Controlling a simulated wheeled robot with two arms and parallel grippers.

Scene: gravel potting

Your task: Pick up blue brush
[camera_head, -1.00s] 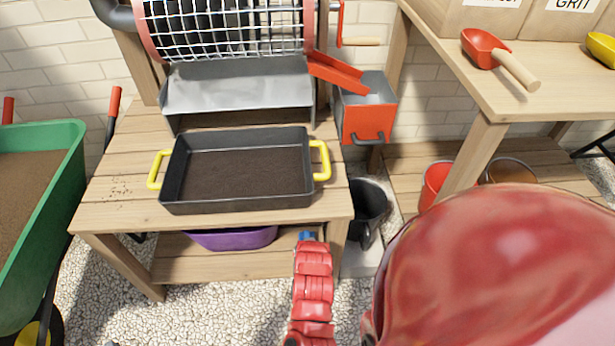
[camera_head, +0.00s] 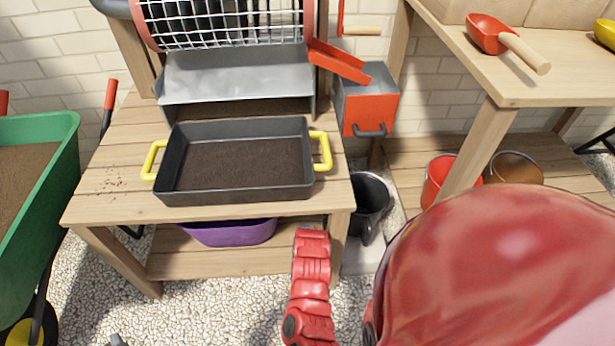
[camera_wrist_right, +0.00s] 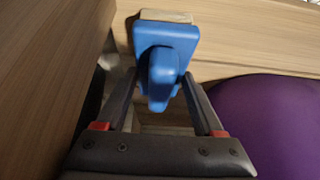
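The blue brush (camera_wrist_right: 166,45) is in the right wrist view, with a pale bristle block at its far end and its handle pointing toward the camera. My right gripper (camera_wrist_right: 161,78) is open around the brush handle, with one finger on each side and small gaps visible. Whether either finger touches the brush cannot be told. In the head view my red right arm reaches to the lower shelf of the potting bench and hides the brush and gripper. My left gripper is not in view.
A purple basin (camera_head: 228,232) sits on the lower shelf (camera_head: 200,262), and shows close beside the right gripper. The bench top carries a dark tray (camera_head: 235,165) with yellow handles. A black bucket (camera_head: 368,200) stands right of the bench, a green wheelbarrow (camera_head: 60,135) left.

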